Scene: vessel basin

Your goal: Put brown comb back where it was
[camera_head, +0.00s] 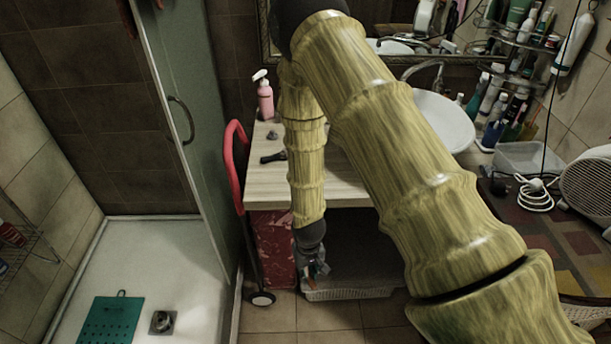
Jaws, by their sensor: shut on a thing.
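My gripper (313,267) hangs at the end of my arm, low in front of the open space under the wooden counter. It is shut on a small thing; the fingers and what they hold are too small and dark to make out. I cannot tell whether it is the brown comb. A dark, long object (272,157) lies on the left part of the wooden counter (262,190), with a small dark lump (272,135) behind it. My arm hides the middle of the counter.
A pink pump bottle (264,98) stands at the counter's back left. A red-framed trolley (234,165) stands at its left side. A white basin (445,118) is on the right. A pale basket (350,293) is under the counter, near my gripper. A glass shower door (185,120) is left.

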